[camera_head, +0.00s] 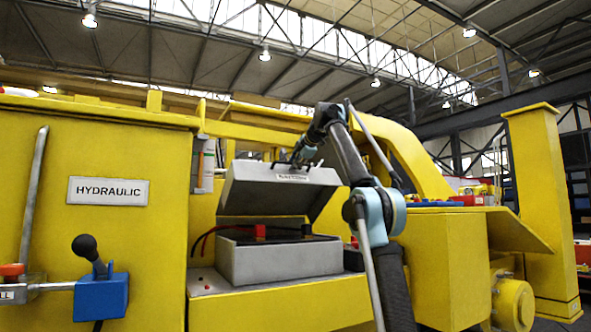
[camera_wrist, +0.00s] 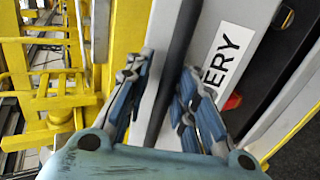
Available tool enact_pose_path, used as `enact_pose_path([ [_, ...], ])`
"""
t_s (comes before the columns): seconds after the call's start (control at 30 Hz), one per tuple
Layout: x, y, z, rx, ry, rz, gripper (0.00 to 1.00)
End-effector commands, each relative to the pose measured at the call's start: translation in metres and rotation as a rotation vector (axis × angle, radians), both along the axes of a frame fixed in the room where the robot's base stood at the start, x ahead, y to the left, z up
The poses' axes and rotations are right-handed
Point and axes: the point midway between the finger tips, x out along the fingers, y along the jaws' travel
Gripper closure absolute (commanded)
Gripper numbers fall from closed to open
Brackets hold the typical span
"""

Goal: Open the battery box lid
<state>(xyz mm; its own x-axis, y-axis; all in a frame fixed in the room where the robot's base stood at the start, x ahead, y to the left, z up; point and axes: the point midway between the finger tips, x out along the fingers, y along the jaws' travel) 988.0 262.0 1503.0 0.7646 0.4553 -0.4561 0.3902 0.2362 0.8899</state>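The battery box (camera_head: 282,262) is a grey box on a yellow ledge. Its grey lid (camera_head: 265,197) is tilted up, with a gap between lid and box; a red terminal cap (camera_head: 260,231) and dark battery top show inside. My gripper (camera_head: 302,153) is at the lid's raised upper edge. In the wrist view, my two fingers (camera_wrist: 160,78) stand apart on either side of a grey strip of the lid (camera_wrist: 172,45). Whether they press on it is unclear. The label (camera_wrist: 232,45), partly hidden, reads "ERY".
A yellow panel marked HYDRAULIC (camera_head: 108,191) stands at left, with a black-knobbed lever on a blue block (camera_head: 102,290). A yellow cabinet (camera_head: 440,260) stands close at right of the box. A yellow post (camera_head: 540,200) rises farther right.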

Motion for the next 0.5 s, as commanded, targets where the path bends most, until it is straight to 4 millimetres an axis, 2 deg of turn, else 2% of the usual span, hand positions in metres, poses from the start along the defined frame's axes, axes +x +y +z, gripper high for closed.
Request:
enact_pose_path([
  [0.3,-0.002,0.007,0.000,0.002,0.001,0.008,0.67],
  [0.5,-0.011,0.001,0.005,0.002,0.001,0.008,0.67],
])
